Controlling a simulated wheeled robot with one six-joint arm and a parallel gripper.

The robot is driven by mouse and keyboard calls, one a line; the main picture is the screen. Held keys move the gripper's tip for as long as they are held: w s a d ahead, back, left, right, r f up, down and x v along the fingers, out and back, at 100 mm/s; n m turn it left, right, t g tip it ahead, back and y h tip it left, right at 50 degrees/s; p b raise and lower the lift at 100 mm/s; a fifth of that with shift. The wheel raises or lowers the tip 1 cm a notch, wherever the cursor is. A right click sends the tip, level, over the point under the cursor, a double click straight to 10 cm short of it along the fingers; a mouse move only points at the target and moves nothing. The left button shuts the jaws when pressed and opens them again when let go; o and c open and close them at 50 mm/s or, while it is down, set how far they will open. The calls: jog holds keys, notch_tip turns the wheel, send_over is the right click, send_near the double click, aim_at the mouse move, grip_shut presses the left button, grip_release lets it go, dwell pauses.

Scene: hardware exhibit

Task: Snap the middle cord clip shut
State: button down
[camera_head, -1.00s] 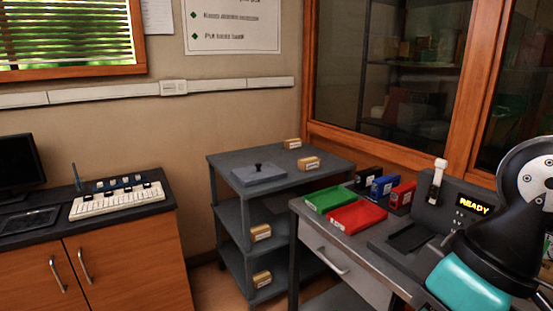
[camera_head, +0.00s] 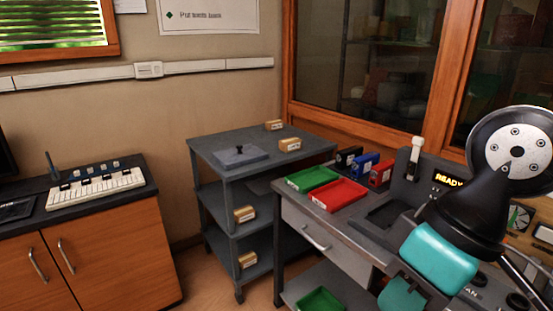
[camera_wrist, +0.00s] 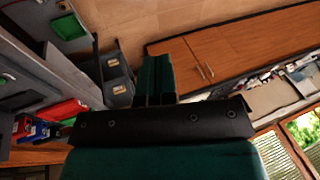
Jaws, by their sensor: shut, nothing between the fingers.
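I cannot make out any cord clip in either view. In the wrist view my gripper (camera_wrist: 154,62) shows as two dark green fingers side by side, shut and empty. They stand in open air, with the floor and the distant cabinets behind them. In the head view my arm fills the right side and hides part of the workbench (camera_head: 290,203); my fingers cannot be made out there.
The bench holds a green tray (camera_head: 312,179), a red tray (camera_head: 338,194), several small bins and a device with a READY display (camera_head: 449,180). A grey shelf cart (camera_head: 205,147) stands beside it. A wooden cabinet (camera_head: 115,258) is at left. Some floor is free between.

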jog(key=w+d+f+m+t+b, duration=0.3)
jog(key=w+f+b, duration=0.4)
jog(key=f+b, duration=0.75)
jog(key=w+d+f+m+t+b, duration=0.1)
jog(key=w+d+f+m+b, duration=0.3)
jog(key=w+f+b, duration=0.95)
jog(key=w+d+f+m+t+b, duration=0.2)
jog(key=d+f+b, duration=0.6)
jog(key=f, duration=1.1)
jog(key=w+d+f+m+t+h+b, duration=0.1)
jog(key=d+f+m+h+b, duration=0.1)
jog(key=d+f+b, duration=0.55)
jog(key=w+d+f+m+t+h+b, duration=0.1)
jog(key=d+f+b, duration=0.1)
jog(key=f+b, duration=0.95)
jog(key=w+d+f+m+t+h+b, duration=0.15)
jog(key=d+f+b, duration=0.35)
jog(key=f, duration=0.8)
jog(key=d+f+m+t+h, duration=0.1)
jog(key=d+f+m+h, duration=0.3)
jog(key=d, duration=0.6)
jog(key=shift+s+f+m, duration=0.35)
jog(key=shift+m, duration=0.2)
jog(key=shift+w, duration=0.1)
